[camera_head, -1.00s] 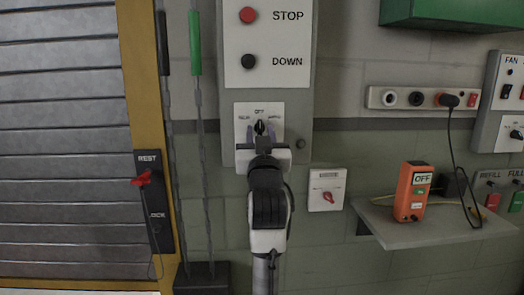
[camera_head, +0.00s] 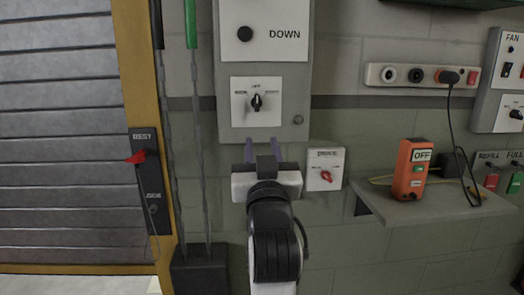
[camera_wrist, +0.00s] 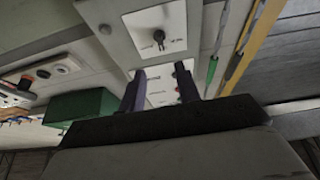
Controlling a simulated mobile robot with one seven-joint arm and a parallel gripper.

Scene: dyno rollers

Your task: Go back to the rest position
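My gripper (camera_head: 262,150) is in the lower middle of the head view, below the black rotary switch (camera_head: 257,102) on its white plate. Its two purple fingers stand apart with nothing between them, and they are clear of the switch. In the wrist view the fingers also show spread and empty (camera_wrist: 163,90), with the rotary switch (camera_wrist: 159,37) beyond them. The grey control panel (camera_head: 220,65) carries the switch and a black DOWN button (camera_head: 245,34) above it.
Right of my gripper is a small plate with a red knob (camera_head: 326,176). A grey shelf (camera_head: 440,208) holds an orange box marked OFF (camera_head: 411,168). A green box (camera_wrist: 82,112) shows in the wrist view.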

